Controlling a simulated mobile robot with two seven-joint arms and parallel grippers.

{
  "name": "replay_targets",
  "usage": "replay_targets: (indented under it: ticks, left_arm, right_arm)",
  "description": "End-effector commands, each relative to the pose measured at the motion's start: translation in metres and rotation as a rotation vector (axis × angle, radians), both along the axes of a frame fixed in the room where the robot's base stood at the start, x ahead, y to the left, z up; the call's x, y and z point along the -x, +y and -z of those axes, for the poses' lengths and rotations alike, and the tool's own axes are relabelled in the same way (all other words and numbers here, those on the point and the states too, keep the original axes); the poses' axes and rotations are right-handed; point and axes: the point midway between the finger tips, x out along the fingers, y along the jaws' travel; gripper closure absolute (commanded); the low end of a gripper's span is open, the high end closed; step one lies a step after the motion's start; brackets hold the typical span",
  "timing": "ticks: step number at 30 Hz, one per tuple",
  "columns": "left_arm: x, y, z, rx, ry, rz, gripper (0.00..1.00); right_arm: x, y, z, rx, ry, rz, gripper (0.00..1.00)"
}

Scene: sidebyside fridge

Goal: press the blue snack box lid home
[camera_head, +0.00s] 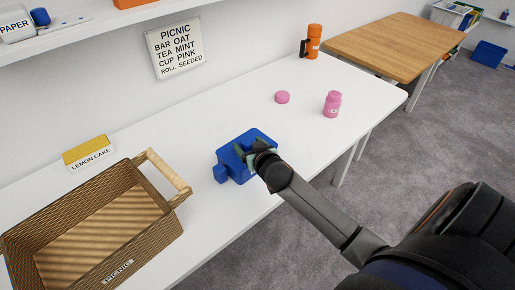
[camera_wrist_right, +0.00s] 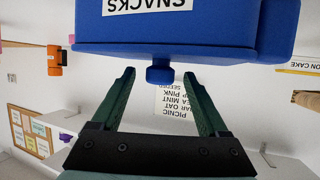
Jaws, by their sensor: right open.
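The blue snack box (camera_head: 233,160) stands on the white table, right of the basket, partly hidden by my right gripper (camera_head: 250,149). In the right wrist view the picture is upside down: the box (camera_wrist_right: 200,22) bears a SNACKS label. The blue lid (camera_wrist_right: 120,50) lies across its top, with a small blue knob (camera_wrist_right: 160,75) facing my gripper. The green fingers of my right gripper (camera_wrist_right: 164,74) are apart, one on each side of the knob, with space between. Whether the lid is seated fully, I cannot tell. My left gripper is not in view.
A wicker picnic basket (camera_head: 165,243) with a raised handle stands close left. A lemon cake box (camera_head: 87,153) is behind it. A pink jar (camera_head: 332,104), a pink disc (camera_head: 282,97) and an orange flask (camera_head: 312,42) stand right. The table between is clear.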

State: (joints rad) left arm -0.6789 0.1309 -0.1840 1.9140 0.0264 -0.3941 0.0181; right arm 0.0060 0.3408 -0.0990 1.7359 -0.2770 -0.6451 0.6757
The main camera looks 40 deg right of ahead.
Motion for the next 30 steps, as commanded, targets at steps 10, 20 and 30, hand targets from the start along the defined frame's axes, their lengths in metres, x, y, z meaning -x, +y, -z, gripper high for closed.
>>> replay_targets:
  ticks: [10, 20, 30]
  left_arm:
    - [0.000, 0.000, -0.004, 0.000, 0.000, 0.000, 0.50]
    - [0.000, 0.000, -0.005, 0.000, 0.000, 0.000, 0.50]
    - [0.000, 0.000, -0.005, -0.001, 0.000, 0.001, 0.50]
  right_arm:
    - [0.060, 0.015, -0.025, -0.003, 0.001, 0.000, 0.23]
    - [0.094, 0.023, -0.040, -0.001, 0.001, 0.000, 0.23]
    - [0.096, 0.023, -0.041, 0.000, 0.000, 0.000, 0.23]
